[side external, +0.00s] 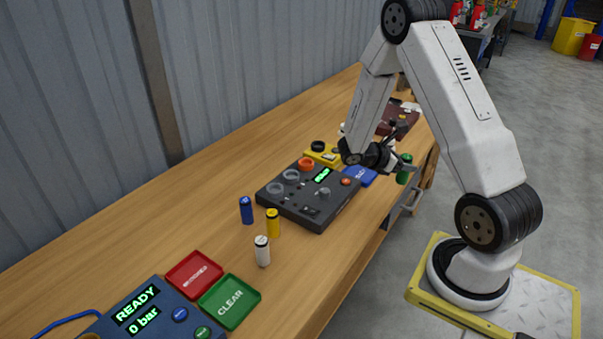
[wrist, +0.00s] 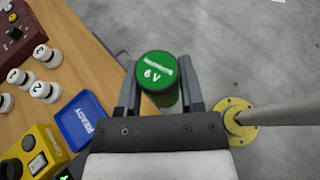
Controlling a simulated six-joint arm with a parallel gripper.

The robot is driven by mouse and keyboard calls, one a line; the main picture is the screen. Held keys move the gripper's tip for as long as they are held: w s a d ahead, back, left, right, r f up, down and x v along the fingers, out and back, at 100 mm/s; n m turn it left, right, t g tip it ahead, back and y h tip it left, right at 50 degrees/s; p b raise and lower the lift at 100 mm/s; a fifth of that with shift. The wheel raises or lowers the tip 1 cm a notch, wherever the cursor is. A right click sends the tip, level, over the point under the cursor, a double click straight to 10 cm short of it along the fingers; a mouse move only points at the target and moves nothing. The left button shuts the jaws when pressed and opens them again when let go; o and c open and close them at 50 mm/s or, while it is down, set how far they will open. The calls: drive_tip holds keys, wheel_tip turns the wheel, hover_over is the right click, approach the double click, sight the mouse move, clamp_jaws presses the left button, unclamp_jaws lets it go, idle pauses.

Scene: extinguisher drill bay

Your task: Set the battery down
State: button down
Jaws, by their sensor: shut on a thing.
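My gripper (side external: 392,160) is shut on a green battery (side external: 404,168). In the wrist view the battery's round green top (wrist: 157,72), marked 6 V, sits between the two fingers of my gripper (wrist: 158,92). Grey floor shows around it there, so it is held just off the edge of the wooden bench. A blue tray marked READY (wrist: 82,122) lies on the bench to the left of the battery. The battery's lower end is hidden in the wrist view.
A dark panel (side external: 309,203) with round sockets and a lit green display stands on the bench (side external: 190,210). Blue (side external: 246,210), yellow (side external: 272,223) and white (side external: 262,251) cylinders stand nearby. Red (side external: 194,274) and green CLEAR (side external: 229,302) trays lie further left. White numbered knobs (wrist: 45,91) are near the blue tray.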

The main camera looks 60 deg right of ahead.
drive_tip(key=w+d+r+n+t+h, duration=0.1)
drive_tip(key=w+d+n+t+h, duration=0.1)
drive_tip(key=w+n+t, duration=0.3)
drive_tip(key=shift+w+r+n+t+h, duration=0.3)
drive_tip(key=shift+w+t+h, duration=0.1)
drive_tip(key=shift+w, duration=0.15)
drive_tip(key=shift+d, duration=0.2)
drive_tip(key=w+d+f, duration=0.8)
drive_tip(key=w+f, duration=0.1)
drive_tip(key=w, duration=0.1)
drive_tip(key=shift+w+d+f, duration=0.15)
drive_tip(key=shift+d+f, duration=0.05)
drive_tip(key=shift+d, duration=0.1)
drive_tip(key=shift+w+d+f, duration=0.15)
drive_tip(key=shift+f, duration=1.65)
